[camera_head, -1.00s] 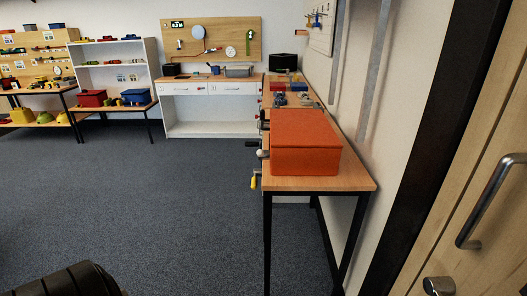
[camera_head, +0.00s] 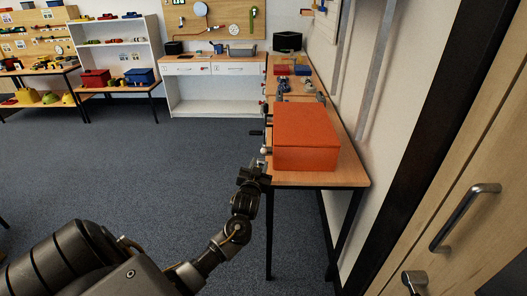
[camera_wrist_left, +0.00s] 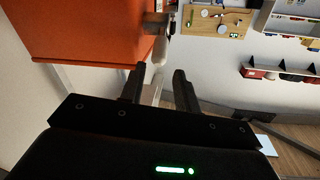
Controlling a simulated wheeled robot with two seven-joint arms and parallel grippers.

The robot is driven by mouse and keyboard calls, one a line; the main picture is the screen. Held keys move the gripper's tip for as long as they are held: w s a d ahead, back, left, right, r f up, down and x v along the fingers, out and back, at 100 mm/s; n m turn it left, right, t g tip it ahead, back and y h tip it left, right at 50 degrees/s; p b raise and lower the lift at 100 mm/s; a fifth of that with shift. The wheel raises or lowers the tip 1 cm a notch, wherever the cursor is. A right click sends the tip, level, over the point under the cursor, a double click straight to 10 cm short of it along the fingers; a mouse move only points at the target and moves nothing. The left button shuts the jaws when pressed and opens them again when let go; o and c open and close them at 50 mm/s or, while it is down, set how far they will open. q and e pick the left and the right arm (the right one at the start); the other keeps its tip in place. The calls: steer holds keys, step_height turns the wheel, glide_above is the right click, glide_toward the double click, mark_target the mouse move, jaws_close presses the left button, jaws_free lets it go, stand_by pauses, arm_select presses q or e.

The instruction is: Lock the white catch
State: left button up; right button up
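The white catch (camera_head: 265,149) shows as a small pale knob on the left edge of the workbench, beside the orange box (camera_head: 306,137). My left gripper (camera_head: 254,172) is at that edge, just below and in front of the catch. In the left wrist view the two dark fingers (camera_wrist_left: 158,88) are apart, and a pale white piece (camera_wrist_left: 158,50), which looks like the catch, stands just beyond and partly between their tips. I cannot tell whether a finger touches it. My right gripper is not in view.
A black handle (camera_head: 255,132) sticks out from the bench edge (camera_head: 312,179) beyond the catch. Blue and red parts (camera_head: 283,84) lie farther back on the bench. A wooden door with a metal handle (camera_head: 464,216) is at right. The carpet at left is clear.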

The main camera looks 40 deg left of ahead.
mark_target(264, 152)
arm_select(q)
steer(key=p+x, duration=0.1)
steer(key=x, duration=0.8)
jaws_close()
